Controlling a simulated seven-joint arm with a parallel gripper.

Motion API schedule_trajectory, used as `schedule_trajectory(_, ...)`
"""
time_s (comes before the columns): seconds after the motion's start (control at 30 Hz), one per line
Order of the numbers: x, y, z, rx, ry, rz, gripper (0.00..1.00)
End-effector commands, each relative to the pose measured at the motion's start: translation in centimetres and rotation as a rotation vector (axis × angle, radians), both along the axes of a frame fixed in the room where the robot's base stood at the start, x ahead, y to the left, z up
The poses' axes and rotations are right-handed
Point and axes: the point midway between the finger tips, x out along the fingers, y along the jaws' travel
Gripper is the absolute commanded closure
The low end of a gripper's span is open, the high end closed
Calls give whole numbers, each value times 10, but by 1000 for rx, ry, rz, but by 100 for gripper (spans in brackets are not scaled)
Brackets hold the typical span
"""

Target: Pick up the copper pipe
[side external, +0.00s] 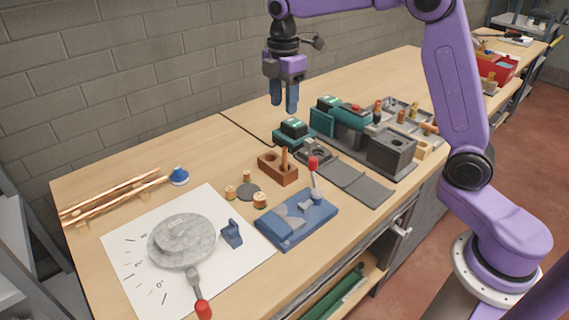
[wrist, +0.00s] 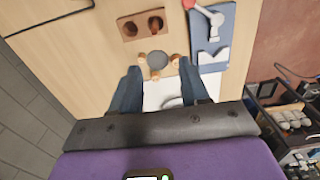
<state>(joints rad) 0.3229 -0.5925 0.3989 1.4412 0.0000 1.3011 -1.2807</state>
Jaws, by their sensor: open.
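Long copper pipes (side external: 118,192) lie side by side near the wall at the left end of the bench in the side view, raised slightly on small supports. I cannot make them out in the wrist view. My gripper (side external: 284,108) hangs pointing down above the back middle of the bench, well to the right of the pipes and higher than them. Its blue fingers are apart with nothing between them; they also show in the wrist view (wrist: 162,72).
A brown block (side external: 270,168) with holes and a blue fixture (side external: 296,222) with a red-tipped lever stand mid-bench. A white sheet (side external: 120,285) bears a round grey disc (side external: 181,240). A blue-capped item (side external: 179,176) sits by the pipes' right end. Teal tools (side external: 352,128) stand right.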

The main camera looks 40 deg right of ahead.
Motion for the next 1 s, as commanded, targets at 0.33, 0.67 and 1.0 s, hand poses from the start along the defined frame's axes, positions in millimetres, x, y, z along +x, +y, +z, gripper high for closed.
schedule_trajectory(0.33,13,-10,-24,-1,6,23,55)
schedule_trajectory(0.67,12,-10,-87,-2,6,22,55)
schedule_trajectory(1.0,12,-10,-122,-1,2,20,55)
